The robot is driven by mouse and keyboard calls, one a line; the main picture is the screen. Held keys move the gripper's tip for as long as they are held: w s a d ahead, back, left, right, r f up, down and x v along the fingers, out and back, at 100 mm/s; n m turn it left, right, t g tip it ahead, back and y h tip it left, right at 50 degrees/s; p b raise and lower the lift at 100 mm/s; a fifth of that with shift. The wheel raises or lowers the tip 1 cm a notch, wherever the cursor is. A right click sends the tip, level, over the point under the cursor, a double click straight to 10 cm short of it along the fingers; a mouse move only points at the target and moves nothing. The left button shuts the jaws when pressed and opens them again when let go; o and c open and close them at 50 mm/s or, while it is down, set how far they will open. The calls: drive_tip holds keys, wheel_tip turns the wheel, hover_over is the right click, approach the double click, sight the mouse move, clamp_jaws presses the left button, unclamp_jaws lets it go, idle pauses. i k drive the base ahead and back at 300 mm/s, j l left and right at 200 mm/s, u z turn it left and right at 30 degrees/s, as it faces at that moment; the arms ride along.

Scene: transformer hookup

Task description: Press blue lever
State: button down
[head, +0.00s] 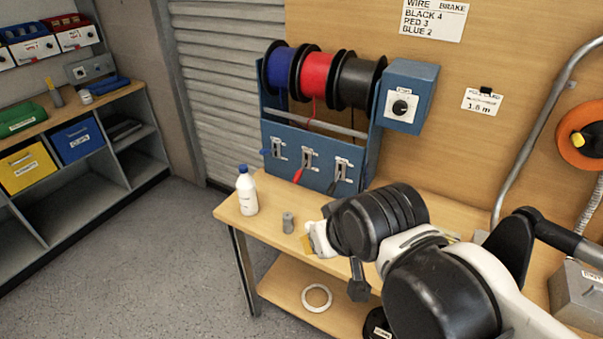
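The blue lever (266,152) is the leftmost of three levers on the front of a blue spool stand (315,172). Its blue tip points out to the left. A red lever (299,174) and a black lever (337,184) sit to its right, and both slope downward. Blue, red and black wire spools hang above the levers. My gripper (312,240) is over the front of the bench, below and apart from the levers. It is mostly hidden by my wrist, and I cannot tell whether it is open.
A white bottle with a blue cap (247,192) and a small grey cylinder (288,222) stand on the wooden bench (262,235), near my gripper. A blue box with a black knob (407,97) is right of the spools. A white ring (317,297) lies on the lower shelf.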

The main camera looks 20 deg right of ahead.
sight(265, 152)
drive_tip(key=i+j, duration=0.7)
